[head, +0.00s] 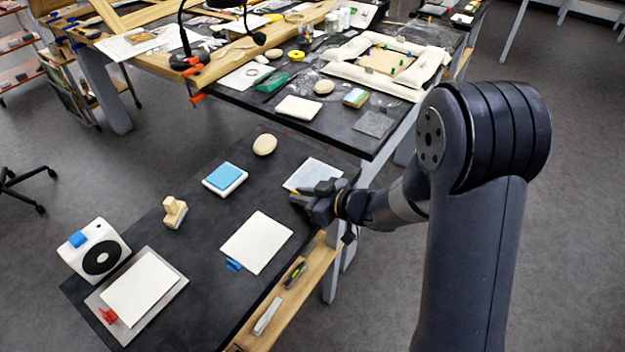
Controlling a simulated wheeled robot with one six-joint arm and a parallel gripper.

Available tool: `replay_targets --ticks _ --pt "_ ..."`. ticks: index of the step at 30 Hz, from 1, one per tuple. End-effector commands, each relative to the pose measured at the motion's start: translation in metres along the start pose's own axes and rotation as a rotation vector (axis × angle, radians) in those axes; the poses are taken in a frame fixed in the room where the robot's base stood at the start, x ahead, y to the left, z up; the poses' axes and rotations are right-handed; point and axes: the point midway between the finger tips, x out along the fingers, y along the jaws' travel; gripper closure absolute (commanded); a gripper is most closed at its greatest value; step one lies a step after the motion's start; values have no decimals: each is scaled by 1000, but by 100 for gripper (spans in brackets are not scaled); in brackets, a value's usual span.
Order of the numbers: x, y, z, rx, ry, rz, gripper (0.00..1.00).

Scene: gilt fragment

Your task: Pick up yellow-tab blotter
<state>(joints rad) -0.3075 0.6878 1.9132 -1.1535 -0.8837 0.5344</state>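A pale, whitish flat sheet (311,172) lies at the far right end of the dark bench, and I take it for the yellow-tab blotter. A small bit of yellow shows at its near edge, beside my gripper (308,199). My gripper reaches in from the right, low over the near edge of this sheet, and covers part of it. The fingers are small and dark, so I cannot tell whether they are open or closed on the edge.
A white sheet with blue tabs (257,243) and one with a red tab on a grey plate (141,290) lie nearer. A blue-topped block (225,177), wooden stamp (174,212), beige stone (264,144) and white device (94,250) share the bench (205,262). A cluttered table (345,138) stands behind.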

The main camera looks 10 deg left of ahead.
Motion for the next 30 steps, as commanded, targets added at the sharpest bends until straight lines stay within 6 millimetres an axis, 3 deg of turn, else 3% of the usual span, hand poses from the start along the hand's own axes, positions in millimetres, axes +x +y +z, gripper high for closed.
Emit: replay_targets --ticks 6,20,26,30 --pt "0 0 0 0 0 0 100" --pt "-2 0 -3 -1 1 0 100" --pt "-12 0 -29 -5 3 1 100" --pt "-24 0 -56 -6 3 2 100"
